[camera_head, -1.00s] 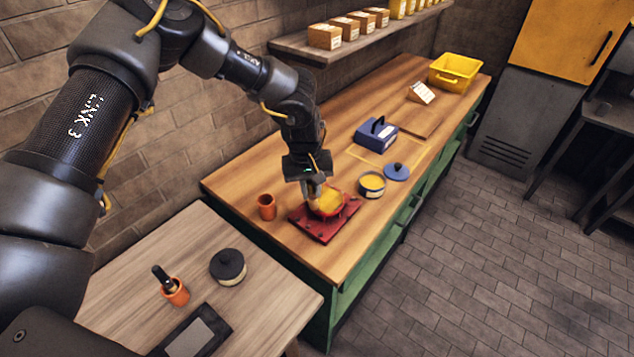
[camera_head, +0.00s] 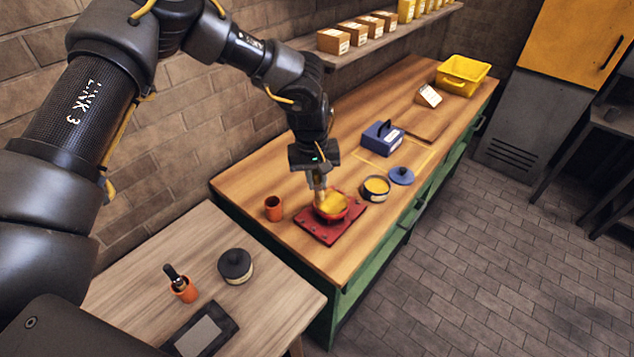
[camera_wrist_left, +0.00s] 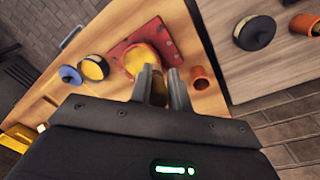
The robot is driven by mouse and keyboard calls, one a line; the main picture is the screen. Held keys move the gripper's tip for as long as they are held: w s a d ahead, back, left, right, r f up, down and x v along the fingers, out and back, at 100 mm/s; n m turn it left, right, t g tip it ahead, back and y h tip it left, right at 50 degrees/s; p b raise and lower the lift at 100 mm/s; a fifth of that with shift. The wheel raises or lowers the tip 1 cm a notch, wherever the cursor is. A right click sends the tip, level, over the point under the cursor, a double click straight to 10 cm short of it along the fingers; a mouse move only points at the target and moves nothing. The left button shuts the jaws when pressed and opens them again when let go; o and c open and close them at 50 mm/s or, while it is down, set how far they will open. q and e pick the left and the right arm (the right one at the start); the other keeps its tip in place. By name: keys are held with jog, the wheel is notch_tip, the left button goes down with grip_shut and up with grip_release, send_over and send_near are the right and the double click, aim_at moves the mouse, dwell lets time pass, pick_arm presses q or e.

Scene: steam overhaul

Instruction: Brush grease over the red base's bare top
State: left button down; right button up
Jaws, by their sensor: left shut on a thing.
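The red base (camera_head: 322,231) is a flat square plate with a round raised part, lying on the wooden workbench. Yellow grease (camera_head: 333,203) covers much of the round top; it also shows in the left wrist view (camera_wrist_left: 140,60). My left gripper (camera_head: 319,180) points down over the left part of the round top. It is shut on a brush (camera_wrist_left: 158,92), mostly hidden between the fingers, its tip at the greased surface. An open tin of yellow grease (camera_head: 376,188) stands right of the base, its blue lid (camera_head: 402,176) beside it. My right gripper is not in view.
An empty-looking orange cup (camera_head: 273,208) stands left of the base. A blue box with a handle (camera_head: 382,138) and a yellow bin (camera_head: 463,75) are farther back. A side table holds a dark-lidded tin (camera_head: 236,265) and an orange cup with a dark-handled tool (camera_head: 183,288).

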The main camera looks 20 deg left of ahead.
aim_at(317, 173)
pick_arm(q)
jog(key=shift+r, duration=0.45)
jog(key=shift+r+p, duration=1)
jog(key=shift+r, duration=0.55)
